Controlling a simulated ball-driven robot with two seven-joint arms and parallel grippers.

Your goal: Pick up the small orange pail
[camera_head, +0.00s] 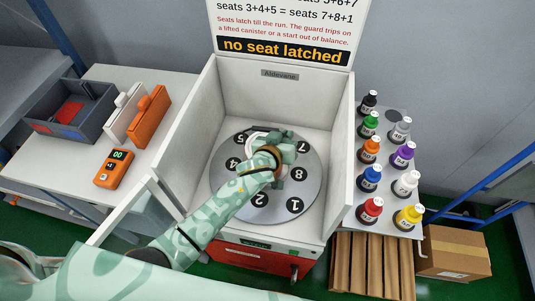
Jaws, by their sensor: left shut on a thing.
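I can make out no small orange pail in the head view. My left arm reaches in from the lower left over the round grey turntable (226,192) with numbered seats, inside the white open-fronted housing. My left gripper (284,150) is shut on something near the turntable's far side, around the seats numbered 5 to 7. The gripper and wrist hide most of what it holds. A pale curved piece (256,137) shows just beyond the wrist. I cannot tell whether it belongs to the held thing. My right gripper is out of view.
The white housing walls (185,140) rise on both sides of the turntable. Several coloured bottles, one an orange bottle (370,150), stand on the right shelf. On the left table are a grey bin (90,125), an orange panel (150,117) and an orange meter (114,168).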

